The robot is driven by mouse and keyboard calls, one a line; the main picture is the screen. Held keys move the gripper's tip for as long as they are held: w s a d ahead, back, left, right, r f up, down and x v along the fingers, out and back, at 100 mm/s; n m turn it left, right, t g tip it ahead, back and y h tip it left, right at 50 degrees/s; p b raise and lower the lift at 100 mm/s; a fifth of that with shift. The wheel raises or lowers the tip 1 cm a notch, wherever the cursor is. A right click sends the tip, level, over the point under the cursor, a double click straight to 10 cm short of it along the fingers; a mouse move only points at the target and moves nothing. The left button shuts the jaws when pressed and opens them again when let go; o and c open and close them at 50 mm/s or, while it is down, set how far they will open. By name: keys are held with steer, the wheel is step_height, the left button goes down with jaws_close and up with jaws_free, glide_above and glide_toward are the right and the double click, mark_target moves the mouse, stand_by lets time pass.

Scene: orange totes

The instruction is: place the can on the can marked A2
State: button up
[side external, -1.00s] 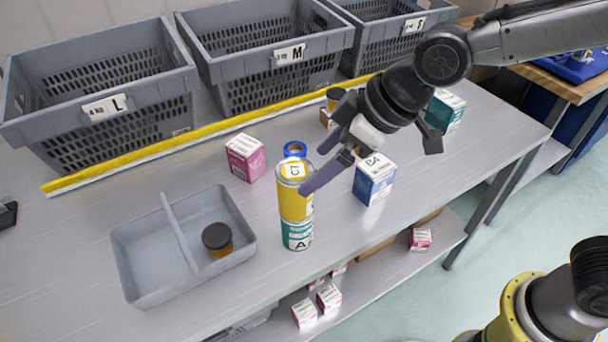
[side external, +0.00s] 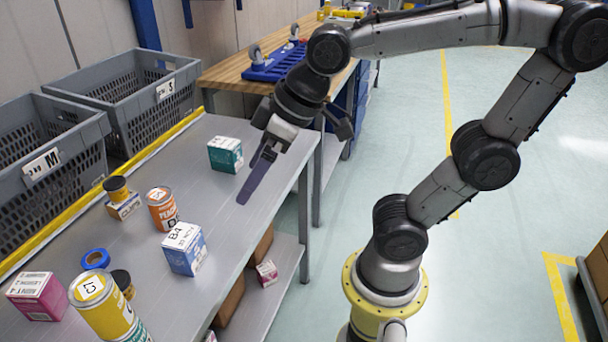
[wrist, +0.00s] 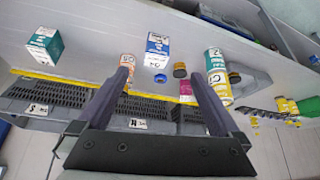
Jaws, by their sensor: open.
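A yellow can marked C7 (side external: 103,307) stands upright on top of the teal can marked A (side external: 139,333), which is mostly cut off by the lower edge of the side view. In the wrist view the same yellow can (wrist: 220,91) and teal can (wrist: 214,59) show as one stack, beyond the right finger. My gripper (side external: 254,180) is open and empty. It hangs above the right end of the table, well away from the stack. Its two fingers (wrist: 160,72) are spread apart in the wrist view.
Grey crates (side external: 130,100) line the back.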

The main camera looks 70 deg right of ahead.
steer(key=s+d+f+m+h, duration=0.1)
steer(key=s+d+f+m, duration=0.1)
steer(key=s+d, duration=0.3)
steer(key=shift+s+d+f+m+h, duration=0.3)
steer(key=shift+s+f+m, duration=0.15)
steer(key=shift+s, duration=0.75)
